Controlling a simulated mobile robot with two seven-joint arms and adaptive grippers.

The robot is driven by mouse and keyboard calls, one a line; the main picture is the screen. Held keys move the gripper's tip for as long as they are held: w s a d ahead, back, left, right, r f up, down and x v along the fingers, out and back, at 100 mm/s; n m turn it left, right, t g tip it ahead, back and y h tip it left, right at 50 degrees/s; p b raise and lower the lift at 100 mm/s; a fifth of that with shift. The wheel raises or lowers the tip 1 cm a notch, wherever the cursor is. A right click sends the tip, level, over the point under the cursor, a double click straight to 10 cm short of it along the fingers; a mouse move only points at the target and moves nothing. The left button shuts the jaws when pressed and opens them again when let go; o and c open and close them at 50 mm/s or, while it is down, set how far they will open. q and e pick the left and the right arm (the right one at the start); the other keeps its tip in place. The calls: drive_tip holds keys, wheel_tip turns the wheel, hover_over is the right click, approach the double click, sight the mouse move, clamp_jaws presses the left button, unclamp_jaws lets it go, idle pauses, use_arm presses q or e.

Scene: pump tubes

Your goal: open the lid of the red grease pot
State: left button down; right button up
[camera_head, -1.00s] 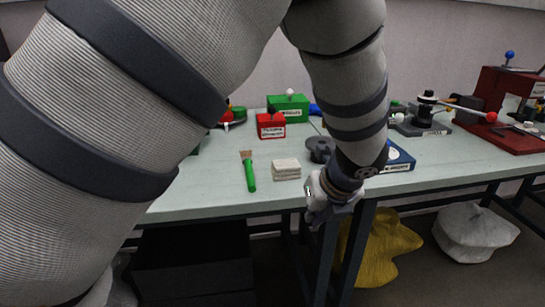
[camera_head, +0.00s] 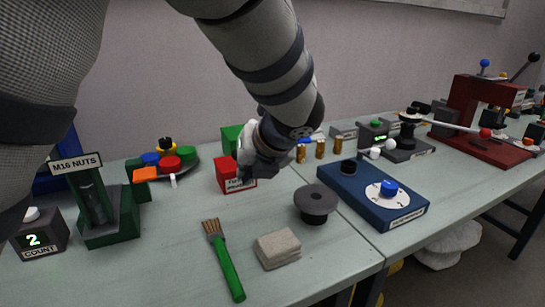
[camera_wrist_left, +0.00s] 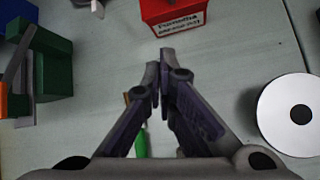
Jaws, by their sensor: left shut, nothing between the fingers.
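The red grease pot (camera_head: 229,178) is a small red box with a white label on its front, standing toward the back of the table. In the left wrist view the pot (camera_wrist_left: 173,14) is at the top edge, cut off by the frame. There my left gripper (camera_wrist_left: 159,60) is shut and empty, its fingertips a little short of the pot's labelled front. Whether the lid is shut cannot be told. My right gripper is not in view.
A green-handled brush (camera_head: 224,262), a beige cloth stack (camera_head: 278,249) and a grey flanged disc (camera_head: 315,200) lie in front. A blue box (camera_head: 372,196) stands right, a green M16 nuts holder (camera_head: 108,218) left. A green box (camera_head: 230,135) is behind the pot.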

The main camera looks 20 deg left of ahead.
sight(234, 154)
use_arm(q)
drive_tip(key=b+x, duration=0.1)
drive_tip(key=x, duration=0.9)
drive_tip(key=shift+d, duration=0.15)
drive_tip(key=r, duration=0.1)
drive_tip(key=w+r, duration=0.1)
drive_tip(key=r, duration=0.1)
drive_tip(key=shift+w+r, duration=0.25)
drive_tip(key=shift+w, duration=0.05)
drive_tip(key=shift+r, duration=0.15)
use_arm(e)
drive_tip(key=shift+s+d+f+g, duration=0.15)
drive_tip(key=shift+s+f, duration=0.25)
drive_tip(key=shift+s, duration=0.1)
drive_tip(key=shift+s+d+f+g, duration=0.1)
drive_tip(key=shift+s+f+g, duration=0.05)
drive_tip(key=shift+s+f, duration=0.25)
use_arm(q)
drive_tip(key=shift+w, duration=0.1)
